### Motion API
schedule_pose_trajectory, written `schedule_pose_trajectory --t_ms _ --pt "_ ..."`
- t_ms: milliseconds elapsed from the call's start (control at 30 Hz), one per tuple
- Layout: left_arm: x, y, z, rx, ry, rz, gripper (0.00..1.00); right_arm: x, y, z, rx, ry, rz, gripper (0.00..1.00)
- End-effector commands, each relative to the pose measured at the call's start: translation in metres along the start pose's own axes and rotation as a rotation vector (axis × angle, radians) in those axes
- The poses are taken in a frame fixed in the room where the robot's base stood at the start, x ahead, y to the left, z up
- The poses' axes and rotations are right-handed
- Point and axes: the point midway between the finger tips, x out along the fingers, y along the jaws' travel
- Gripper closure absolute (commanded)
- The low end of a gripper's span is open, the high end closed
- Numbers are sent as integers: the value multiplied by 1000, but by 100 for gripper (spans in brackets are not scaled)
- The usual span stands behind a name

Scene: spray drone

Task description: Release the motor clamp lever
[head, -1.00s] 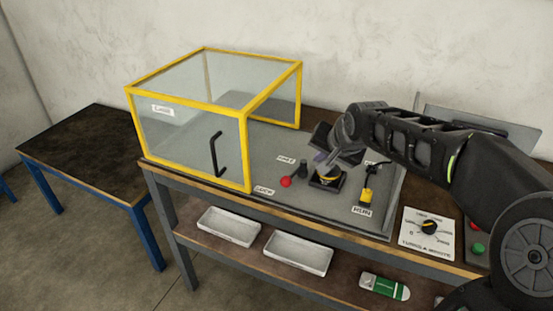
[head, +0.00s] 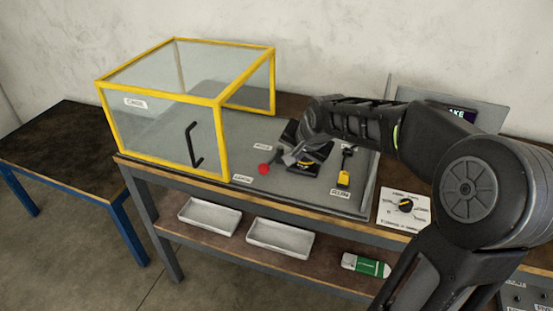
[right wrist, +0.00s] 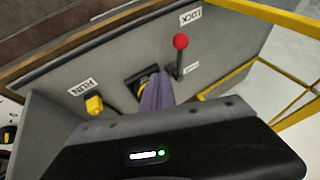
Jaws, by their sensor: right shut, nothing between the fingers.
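The clamp lever has a red ball knob (head: 264,170). In the right wrist view the knob (right wrist: 181,42) stands on a dark shaft, beside a label reading LOCK. My right gripper (head: 290,156) is over the grey bench top, just right of the knob in the head view. Its shut, purple-grey fingers (right wrist: 155,95) are apart from the knob and hold nothing. They overlap a dark mount (right wrist: 143,84) with a yellow ring; I cannot tell whether they touch it. The hand hides the lever's base in the head view. My left gripper is not in view.
A yellow-framed clear cage (head: 222,150) stands left of the lever. A yellow-handled switch (head: 343,178) stands right of the mount, near a dial panel (head: 404,207). Two white trays (head: 280,240) sit on the lower shelf. A dark side table (head: 70,145) stands at left.

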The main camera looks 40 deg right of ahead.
Motion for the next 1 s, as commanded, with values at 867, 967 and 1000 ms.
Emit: schedule_pose_trajectory --t_ms 867,967,1000 --pt "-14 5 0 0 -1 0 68 81 -33 3 1 0 -1 100" --pt "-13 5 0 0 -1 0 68 81 -33 3 1 0 -1 100" --pt "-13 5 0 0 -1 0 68 81 -33 3 1 0 -1 100"
